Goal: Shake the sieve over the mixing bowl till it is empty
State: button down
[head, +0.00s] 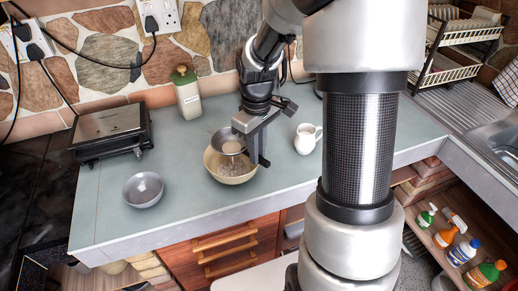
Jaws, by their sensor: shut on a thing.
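A cream mixing bowl (234,177) stands on the pale worktop near its front edge, with whitish stuff showing inside. A small grey sieve (218,144) is held above the bowl, overlapping its far rim in the view. Pale contents show in the sieve, but how much is too small to tell. My gripper (250,150) is at the right of the sieve, over the bowl, and is shut on it. The grip point itself is partly hidden by the gripper.
A grey bowl (144,189) stands left of the mixing bowl, and a white jug (306,139) stands to its right. A black grill (112,132) and a green-lidded canister (188,93) stand behind. A sink (498,130) and dish rack (455,60) are at the right.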

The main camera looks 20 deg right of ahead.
jog(key=shift+a+r, duration=0.1)
jog(key=shift+a, duration=0.05)
jog(key=shift+w+d, duration=0.1)
jog(key=shift+d, duration=0.1)
jog(key=shift+a, duration=0.2)
dwell(0.4)
jog(key=shift+d, duration=0.1)
